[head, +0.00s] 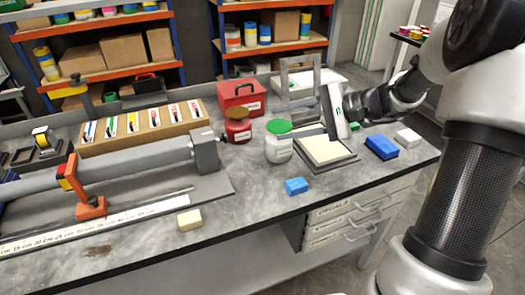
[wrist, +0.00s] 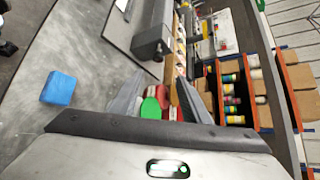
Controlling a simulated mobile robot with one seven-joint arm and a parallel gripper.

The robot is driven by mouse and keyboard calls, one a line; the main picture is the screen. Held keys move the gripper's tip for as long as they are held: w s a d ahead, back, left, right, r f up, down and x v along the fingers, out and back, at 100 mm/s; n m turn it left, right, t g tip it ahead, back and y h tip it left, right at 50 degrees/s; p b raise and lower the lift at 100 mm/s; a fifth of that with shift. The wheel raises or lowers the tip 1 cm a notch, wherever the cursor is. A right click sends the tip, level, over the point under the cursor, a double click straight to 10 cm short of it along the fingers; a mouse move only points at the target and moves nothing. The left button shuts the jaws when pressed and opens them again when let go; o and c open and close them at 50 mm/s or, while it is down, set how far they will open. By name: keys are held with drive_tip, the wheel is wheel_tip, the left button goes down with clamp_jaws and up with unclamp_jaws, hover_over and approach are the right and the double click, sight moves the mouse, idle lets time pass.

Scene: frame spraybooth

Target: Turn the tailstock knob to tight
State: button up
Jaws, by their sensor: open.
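The holding fixture (head: 130,165) lies along the left of the bench, with a long grey tube on a flat base. A grey end block (head: 206,152) stands at its right end, and an orange clamp-like piece (head: 90,208) stands nearer the left. The grey fixture end shows at the top of the wrist view (wrist: 152,38). My gripper (head: 292,121) is open and empty at the bench's right half, apart from the fixture. Its two fingers show in the wrist view (wrist: 165,92).
The front middle of the bench is mostly clear.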

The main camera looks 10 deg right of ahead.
sight(223, 139)
drive_tip(key=b+x, duration=0.2)
drive_tip(key=x, duration=1.5)
drive_tip(key=shift+d+f+t, duration=0.15)
drive_tip(key=shift+f+t, duration=0.15)
drive_tip(key=c, duration=1)
